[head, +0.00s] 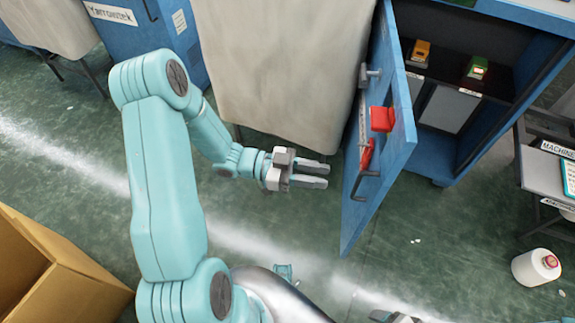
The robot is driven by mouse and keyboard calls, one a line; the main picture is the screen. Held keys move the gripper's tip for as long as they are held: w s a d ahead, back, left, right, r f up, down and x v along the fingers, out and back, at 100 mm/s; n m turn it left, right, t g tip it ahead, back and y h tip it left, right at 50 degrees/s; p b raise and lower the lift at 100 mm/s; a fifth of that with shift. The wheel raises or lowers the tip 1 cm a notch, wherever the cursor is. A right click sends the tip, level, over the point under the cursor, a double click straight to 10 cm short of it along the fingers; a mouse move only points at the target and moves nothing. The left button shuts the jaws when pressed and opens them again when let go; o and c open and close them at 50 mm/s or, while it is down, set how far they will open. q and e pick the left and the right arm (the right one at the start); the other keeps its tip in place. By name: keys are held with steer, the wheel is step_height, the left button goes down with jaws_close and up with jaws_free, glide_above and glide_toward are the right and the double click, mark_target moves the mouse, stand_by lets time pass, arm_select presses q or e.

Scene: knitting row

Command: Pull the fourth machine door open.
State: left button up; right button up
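A blue machine door (398,130) stands swung open, edge toward me, at the right of centre. It carries a dark bar handle (367,182), a red block (382,119) and another red part (367,154). The blue cabinet (440,158) behind it shows its dark inside. My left gripper (327,174) is left of the door, its two fingers apart, pointing at the door with nothing between them. It appears clear of the handle. My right gripper (395,318) shows only as a grey bit at the bottom edge, mostly cut off.
A yellow item (421,50) and a green item (477,67) sit on the cabinet's shelf. A pale cloth-like panel (280,60) hangs behind my gripper. A cardboard box (50,270) is at lower left, a white spool (536,267) at lower right. Green floor between is mostly free.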

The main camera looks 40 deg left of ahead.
arm_select(q)
steer(key=v, duration=0.7)
steer(key=shift+p, duration=0.35)
steer(key=shift+d, duration=0.1)
steer(key=w+d+f+n+y, duration=0.8)
steer(key=f+n, duration=0.1)
steer(key=f, duration=0.2)
steer(key=s+d+f+n+g+y, duration=0.25)
steer(key=s+d+f+g, duration=0.2)
steer(key=s, duration=0.35)
steer(key=s+d+f+n+g+y, duration=0.1)
steer(key=s+d+f+n+g, duration=0.3)
steer(key=s, duration=0.5)
step_height(320, 180, up, 21)
steer(key=m+p, duration=0.1)
steer(key=p, duration=2.1)
steer(key=shift+w+a, duration=0.35)
steer(key=shift+w, duration=0.15)
steer(key=shift+m, duration=0.25)
